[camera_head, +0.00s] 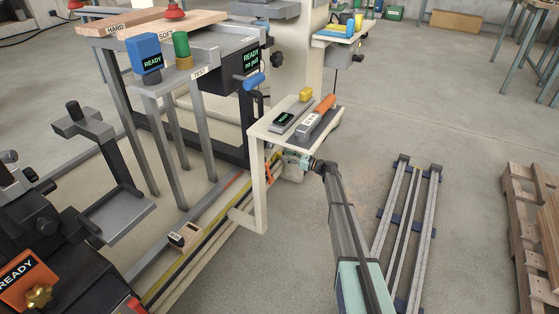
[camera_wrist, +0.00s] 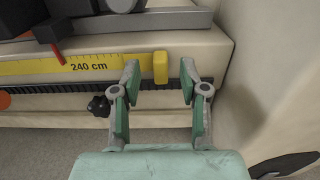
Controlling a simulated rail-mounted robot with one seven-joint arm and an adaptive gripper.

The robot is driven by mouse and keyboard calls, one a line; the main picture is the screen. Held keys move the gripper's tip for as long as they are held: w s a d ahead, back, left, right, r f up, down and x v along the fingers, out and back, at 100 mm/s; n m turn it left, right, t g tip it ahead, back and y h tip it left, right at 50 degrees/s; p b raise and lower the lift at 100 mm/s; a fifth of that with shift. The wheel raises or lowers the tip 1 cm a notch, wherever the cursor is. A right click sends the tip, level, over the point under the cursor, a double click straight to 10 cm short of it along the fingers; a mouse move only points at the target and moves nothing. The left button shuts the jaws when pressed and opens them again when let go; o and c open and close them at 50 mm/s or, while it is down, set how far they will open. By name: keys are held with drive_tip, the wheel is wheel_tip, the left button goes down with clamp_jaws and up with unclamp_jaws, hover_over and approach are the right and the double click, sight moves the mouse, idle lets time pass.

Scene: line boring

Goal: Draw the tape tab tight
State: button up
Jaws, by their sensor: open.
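The tape tab (camera_wrist: 161,63) is a small yellow block at the right end of a yellow tape. The tape (camera_wrist: 60,69) is marked 240 cm and lies along the cream machine bed. My gripper (camera_wrist: 159,75) is open in the wrist view, with one finger on each side of the tab and gaps between them. I cannot tell how deep the tab sits between the fingertips. In the head view my gripper (camera_head: 297,160) is small and partly hidden beside the cream table; the tape (camera_head: 185,263) runs along the floor-level bed towards the lower left.
A dark knob (camera_wrist: 98,106) sits on the bed's face left of my gripper. A grey bar (camera_wrist: 130,22) lies above the tape. A cream table (camera_head: 262,130) with tools stands over my gripper. A cream wall (camera_wrist: 275,70) rises close on the right.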

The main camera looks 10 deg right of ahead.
drive_tip(key=p+v, duration=0.3)
drive_tip(key=v, duration=1.1)
drive_tip(key=shift+p, duration=0.3)
idle(0.7)
drive_tip(key=shift+s, duration=0.15)
drive_tip(key=shift+r+p, duration=0.15)
drive_tip(key=shift+p, duration=0.25)
